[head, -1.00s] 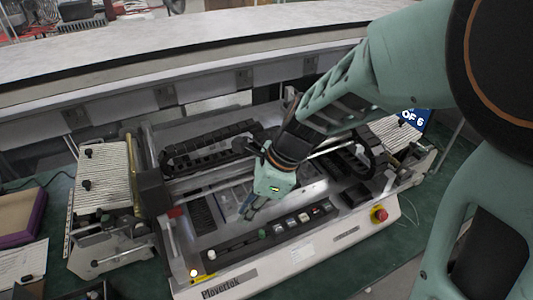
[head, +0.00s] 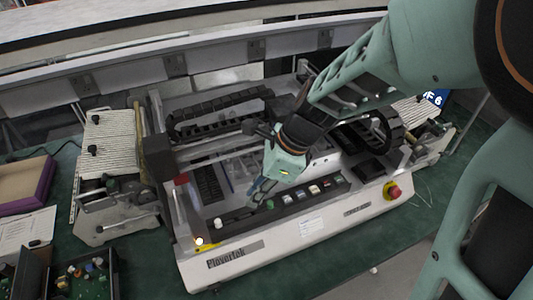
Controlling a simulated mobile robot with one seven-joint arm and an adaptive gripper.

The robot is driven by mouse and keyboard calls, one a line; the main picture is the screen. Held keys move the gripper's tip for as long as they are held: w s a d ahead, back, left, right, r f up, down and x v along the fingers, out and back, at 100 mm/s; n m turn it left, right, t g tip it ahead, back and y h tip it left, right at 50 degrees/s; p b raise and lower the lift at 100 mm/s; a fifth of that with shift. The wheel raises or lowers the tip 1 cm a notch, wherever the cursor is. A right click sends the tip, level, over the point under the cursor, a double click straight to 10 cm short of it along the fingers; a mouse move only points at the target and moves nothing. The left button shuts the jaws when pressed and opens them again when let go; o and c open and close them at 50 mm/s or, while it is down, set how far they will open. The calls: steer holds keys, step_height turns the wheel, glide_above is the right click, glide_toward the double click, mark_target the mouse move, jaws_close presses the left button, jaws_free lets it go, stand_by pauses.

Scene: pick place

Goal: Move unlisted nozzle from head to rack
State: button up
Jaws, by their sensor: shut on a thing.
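My gripper (head: 259,193) is over the machine's front part, pointing down, and its fingers are closed together. The nozzle between them is too small and too hidden by the fingers to make out. The rack (head: 240,222) looks to be the long dark strip along the machine's front, with a white piece at its left and several small coloured pieces towards its right. My fingertips are at the rack's back edge in the picture, near the green piece (head: 268,204); I cannot tell their height above it. I cannot make out the head clearly.
A red emergency button (head: 392,191) stands at the machine's front right corner. Ribbed feeder banks flank the machine, one at the left (head: 108,145). A black tray (head: 85,278) of small coloured parts is at the lower left.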

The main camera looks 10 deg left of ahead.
steer(key=shift+f+b, duration=1.25)
steer(key=shift+f, duration=0.8)
steer(key=o, duration=0.8)
steer(key=shift+f, duration=0.1)
steer(key=c, duration=0.3)
steer(key=shift+c, duration=0.2)
step_height(320, 180, up, 7)
steer(key=p, duration=0.7)
